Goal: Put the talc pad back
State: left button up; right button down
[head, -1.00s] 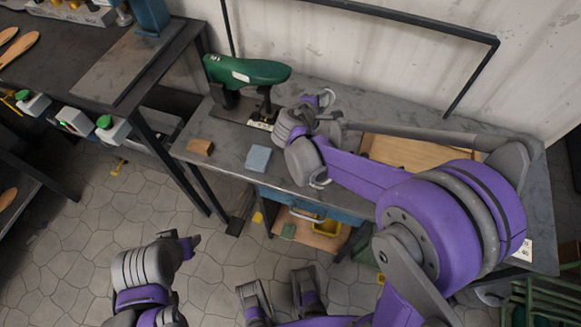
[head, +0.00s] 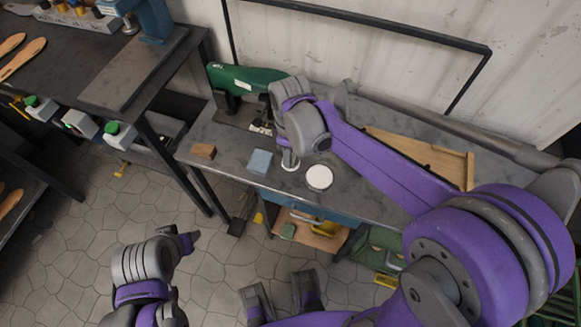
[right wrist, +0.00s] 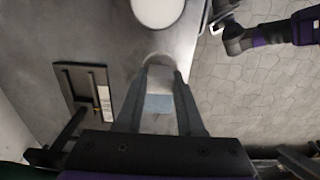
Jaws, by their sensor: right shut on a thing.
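My right gripper (head: 289,155) points down over the front part of the grey workbench (head: 225,140). It is shut on a small round pale piece, which I take for the talc pad (head: 290,165). The pad is low over the bench top, and I cannot tell whether it touches. In the right wrist view the fingers (right wrist: 160,72) close around it, and its outline is partly hidden. A round tin with a white top (head: 319,177) stands just right of it; it also shows in the right wrist view (right wrist: 157,10). My left gripper (head: 187,243) hangs over the floor, its jaws unclear.
A light blue block (head: 259,162) lies left of the pad, and a brown block (head: 203,151) lies further left. A green machine (head: 240,78) stands behind them. A wooden tray (head: 470,171) lies to the right behind my arm. A darker bench (head: 80,60) is at the left.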

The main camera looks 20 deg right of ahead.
jog(key=shift+f+b, duration=0.3)
jog(key=shift+f, duration=2.85)
jog(key=shift+f, duration=0.15)
jog(key=c, duration=0.5)
grip_release()
